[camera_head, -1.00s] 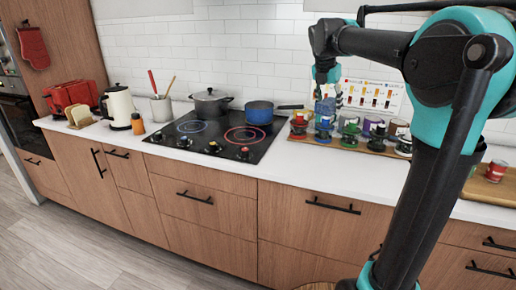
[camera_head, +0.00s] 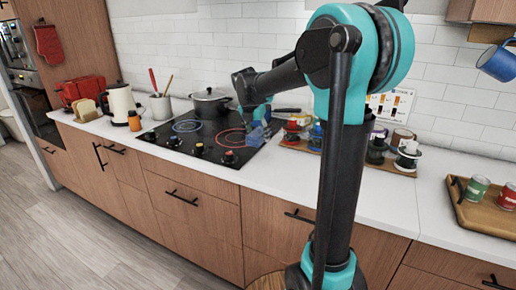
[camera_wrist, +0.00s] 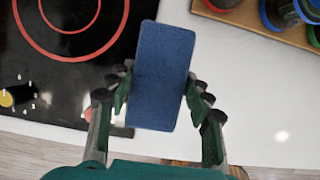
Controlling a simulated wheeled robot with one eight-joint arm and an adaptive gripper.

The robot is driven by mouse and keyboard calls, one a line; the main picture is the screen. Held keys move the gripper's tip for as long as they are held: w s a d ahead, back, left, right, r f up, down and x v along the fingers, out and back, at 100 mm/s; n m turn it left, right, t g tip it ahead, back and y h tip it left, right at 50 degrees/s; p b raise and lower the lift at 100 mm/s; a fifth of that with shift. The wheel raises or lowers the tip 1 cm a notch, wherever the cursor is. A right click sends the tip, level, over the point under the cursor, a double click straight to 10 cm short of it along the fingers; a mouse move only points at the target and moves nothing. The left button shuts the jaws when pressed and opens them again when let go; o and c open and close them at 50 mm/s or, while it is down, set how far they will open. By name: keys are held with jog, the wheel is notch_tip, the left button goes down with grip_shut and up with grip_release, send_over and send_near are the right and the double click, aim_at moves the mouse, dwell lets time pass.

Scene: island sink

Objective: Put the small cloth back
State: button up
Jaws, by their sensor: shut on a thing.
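The small cloth (camera_wrist: 162,75) is a flat blue rectangle with rounded corners in the wrist view. My gripper (camera_wrist: 158,92) is shut on it, with a finger at each long side. It is held over the white counter and the right edge of the black hob. In the head view my gripper (camera_head: 257,128) is small, over the right part of the hob near the counter.
The hob (camera_head: 188,140) carries a dark pot (camera_head: 210,104). A wooden rack (camera_head: 395,162) with coloured items stands just right of my gripper, partly behind my arm. A wooden tray (camera_head: 478,214) with cans is farther right. The counter's front strip (camera_head: 290,178) is clear.

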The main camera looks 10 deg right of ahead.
aim_at(256, 135)
jog(key=shift+d+f, duration=0.1)
jog(key=shift+f, duration=2.8)
jog(key=shift+f, duration=0.25)
jog(key=o, duration=1.1)
jog(key=shift+s+r, duration=0.1)
jog(key=shift+r, duration=0.4)
jog(key=v, duration=1.1)
jog(key=shift+s+r, duration=0.1)
jog(key=shift+r, duration=0.15)
